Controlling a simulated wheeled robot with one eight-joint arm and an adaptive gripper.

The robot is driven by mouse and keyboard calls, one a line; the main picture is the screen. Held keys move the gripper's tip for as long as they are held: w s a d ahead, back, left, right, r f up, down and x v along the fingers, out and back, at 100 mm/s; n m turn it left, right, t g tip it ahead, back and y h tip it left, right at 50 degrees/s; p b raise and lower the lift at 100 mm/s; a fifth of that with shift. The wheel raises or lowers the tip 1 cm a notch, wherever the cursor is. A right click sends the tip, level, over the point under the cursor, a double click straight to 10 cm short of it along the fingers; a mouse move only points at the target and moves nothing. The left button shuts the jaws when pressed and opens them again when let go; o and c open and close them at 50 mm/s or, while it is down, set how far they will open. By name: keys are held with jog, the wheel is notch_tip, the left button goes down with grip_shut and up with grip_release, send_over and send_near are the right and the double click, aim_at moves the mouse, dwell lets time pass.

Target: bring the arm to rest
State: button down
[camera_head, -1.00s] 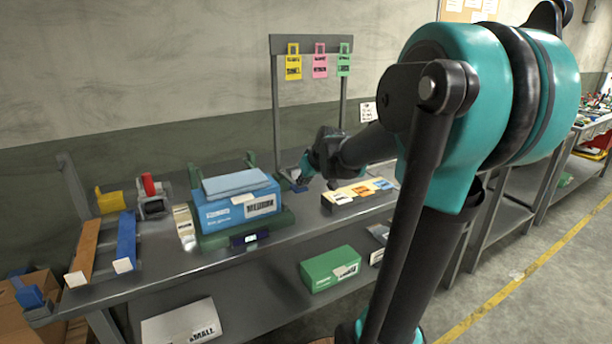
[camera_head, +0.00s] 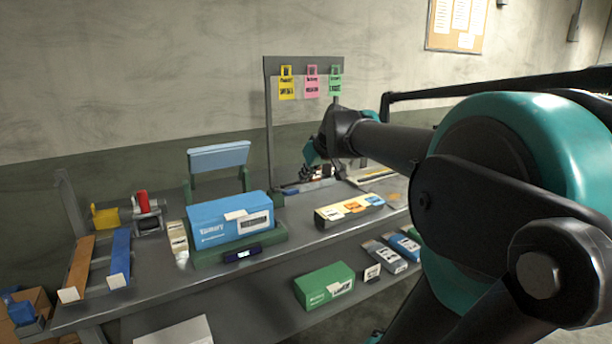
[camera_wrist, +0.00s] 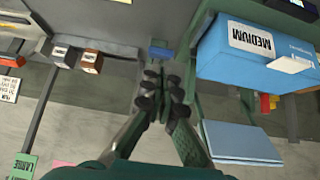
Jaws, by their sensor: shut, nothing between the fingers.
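My gripper is shut and empty in the wrist view (camera_wrist: 160,85), its dark finger pads together at the middle of the picture. Its fingers point toward the grey bench (camera_head: 285,235), and no contact with anything shows. In the head view my arm reaches in from the right, with its far end in front of the rack's right post; the fingertips there are too small to make out. A blue MEDIUM box (camera_head: 225,222) stands left of the arm's end, and at the right in the wrist view (camera_wrist: 255,55).
A light-blue panel (camera_head: 218,156) stands behind the box. A tag rack (camera_head: 268,120) rises at the back. A carton with coloured labels (camera_head: 348,210) lies below my forearm. A green box (camera_head: 324,286) sits on the lower shelf. Orange and blue rails (camera_head: 119,258) are at left.

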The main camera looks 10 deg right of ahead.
jog(key=shift+s+r, duration=0.15)
jog(key=s+f+m+g+h, duration=0.1)
jog(key=s+f, duration=1)
jog(key=f, duration=0.3)
jog(key=s+d+f+m+g+h, duration=0.1)
jog(key=s+f+m+g, duration=0.1)
jog(key=s+f, duration=0.9)
notch_tip(320, 180, down, 4)
jog(key=shift+d+r+m+g+h, duration=0.25)
jog(key=shift+m+g+h, duration=0.05)
